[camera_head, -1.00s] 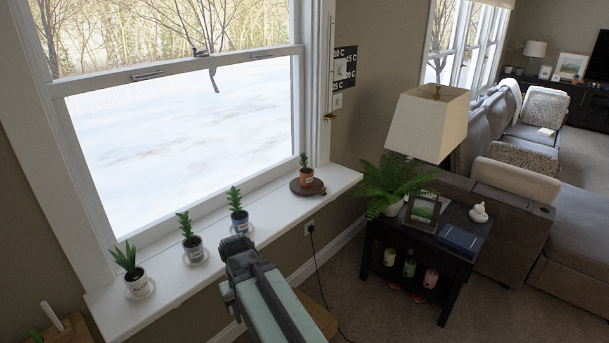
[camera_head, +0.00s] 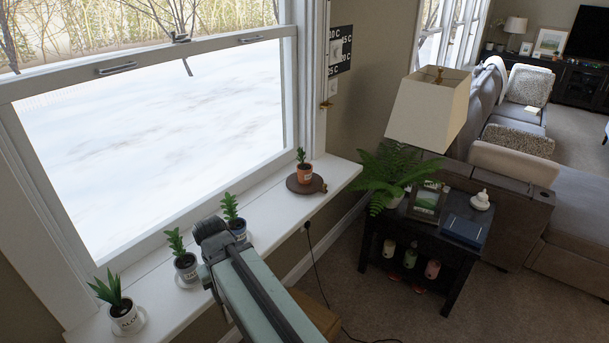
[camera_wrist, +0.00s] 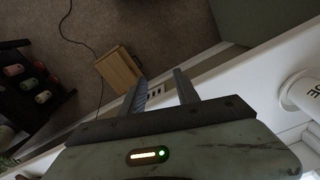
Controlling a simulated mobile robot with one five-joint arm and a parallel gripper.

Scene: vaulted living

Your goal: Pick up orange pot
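The orange pot (camera_head: 305,173) holds a small green plant and stands upright on a round dark brown board (camera_head: 317,185) at the right end of the white windowsill. My gripper (camera_head: 208,228) is at the sill, well to the left of the orange pot and apart from it. In the head view its end partly covers a dark pot (camera_head: 238,230). In the wrist view my gripper's two fingers (camera_wrist: 160,82) are spread apart with nothing between them. The orange pot does not show in the wrist view.
A white lettered pot (camera_wrist: 303,92) is close at right in the wrist view. A dark side table (camera_head: 430,245) holds a fern, frame and lamp. The sill is bare before the board.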

